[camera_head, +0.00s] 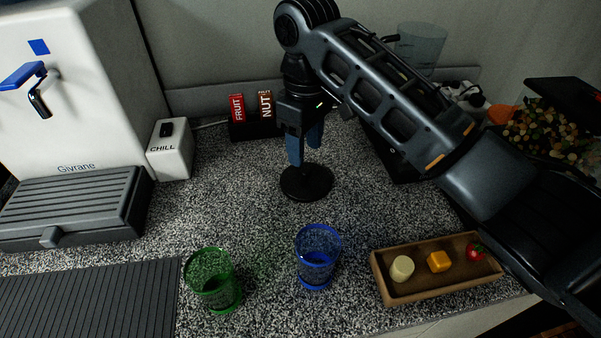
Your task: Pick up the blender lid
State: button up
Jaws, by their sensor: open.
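The blender lid (307,186) is a flat black disc with a small upright knob, lying on the speckled counter near the middle of the view. My gripper (304,157) points straight down over it, its two blue fingers apart. The fingertips are at about the height of the lid's knob, seemingly on either side of it. The knob's upper part is partly hidden by the fingers, and I cannot tell whether they touch it.
A green cup (212,280) and a blue cup (317,257) stand in front. A wooden tray (437,287) with small food pieces is at right front. Fruit and nut bars (252,107) stand behind, left of my gripper. A white dispenser (75,95) fills the left.

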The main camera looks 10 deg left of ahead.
aim_at(306, 171)
jog(key=shift+w+f+p, duration=0.15)
jog(key=shift+f+p, duration=0.35)
jog(key=shift+f, duration=2.55)
jog(key=shift+d, duration=0.1)
grip_shut()
